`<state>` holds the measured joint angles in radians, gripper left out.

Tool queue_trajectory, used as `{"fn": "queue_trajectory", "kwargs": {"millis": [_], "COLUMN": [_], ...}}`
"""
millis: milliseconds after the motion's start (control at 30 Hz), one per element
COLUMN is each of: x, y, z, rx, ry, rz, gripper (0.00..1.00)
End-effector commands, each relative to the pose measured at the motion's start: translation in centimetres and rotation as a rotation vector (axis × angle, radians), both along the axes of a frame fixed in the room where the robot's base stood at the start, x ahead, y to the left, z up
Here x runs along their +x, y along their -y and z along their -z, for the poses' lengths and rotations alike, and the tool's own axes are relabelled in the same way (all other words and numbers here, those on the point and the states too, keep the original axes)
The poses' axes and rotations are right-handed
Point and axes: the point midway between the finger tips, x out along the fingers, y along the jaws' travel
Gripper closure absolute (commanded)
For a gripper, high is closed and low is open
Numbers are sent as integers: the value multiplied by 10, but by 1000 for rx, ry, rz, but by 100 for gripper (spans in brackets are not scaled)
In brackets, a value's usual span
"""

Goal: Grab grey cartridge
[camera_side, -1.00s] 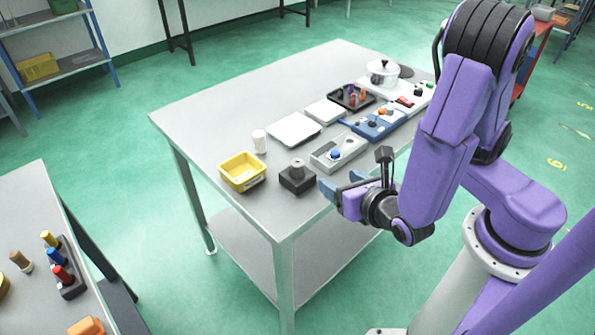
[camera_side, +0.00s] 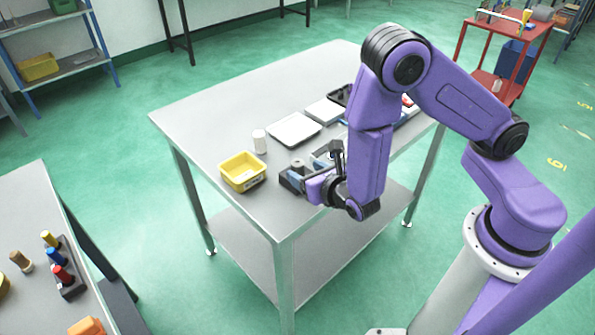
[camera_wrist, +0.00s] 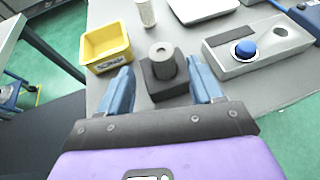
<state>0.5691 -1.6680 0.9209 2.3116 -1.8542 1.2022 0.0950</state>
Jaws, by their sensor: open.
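The grey cartridge (camera_wrist: 162,61) is a short cylinder with a hole in its top. It stands upright in a black block (camera_wrist: 165,88) on the table. In the wrist view my gripper (camera_wrist: 164,84) is open, with one blue finger to the left of the block and cartridge and one to the right. The fingers do not appear closed on either.
A yellow bin (camera_wrist: 104,45) stands left of the block, and a white cylinder (camera_wrist: 146,13) behind it. A grey fixture with a blue button (camera_wrist: 243,49) is to the right. A white tray (camera_side: 294,129) lies further back. The table's left part is clear.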

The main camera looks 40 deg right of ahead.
Motion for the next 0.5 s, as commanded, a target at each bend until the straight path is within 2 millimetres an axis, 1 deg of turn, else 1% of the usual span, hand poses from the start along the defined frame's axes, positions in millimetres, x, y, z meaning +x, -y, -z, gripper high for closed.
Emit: {"fn": "queue_trajectory", "kwargs": {"millis": [167,367,500], "x": [9,34,46], "y": [3,13,15], "z": [4,13,18], "rx": [-1,0,0], "ry": [0,0,-1], "rz": [2,7,2], "gripper": [35,35,35]}}
